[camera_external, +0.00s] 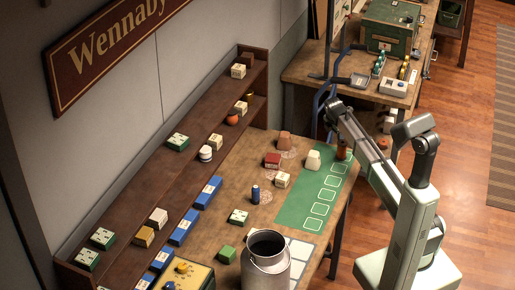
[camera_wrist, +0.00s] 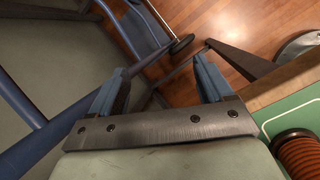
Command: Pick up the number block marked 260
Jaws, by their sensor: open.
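Several small blocks with pale labels show in the external view, but their numbers are too small to read, so I cannot tell which is marked 260. Among them are a green block (camera_external: 237,217) and a pale block (camera_external: 282,180) on the table, and a green block (camera_external: 178,142), a whitish block (camera_external: 158,217) and a tan block (camera_external: 143,237) on the shelf. My gripper (camera_wrist: 158,68) is open and empty in the wrist view. It is over the table's far right end, beyond the edge, away from these blocks. No number block shows in the wrist view.
A green mat (camera_external: 302,212) with white squares lies along the table's right side. A ribbed reddish cylinder (camera_wrist: 299,154) stands near my gripper. A blue metal frame (camera_wrist: 30,110) with a wheel is below it. A large milk can (camera_external: 266,268) stands at the table's front.

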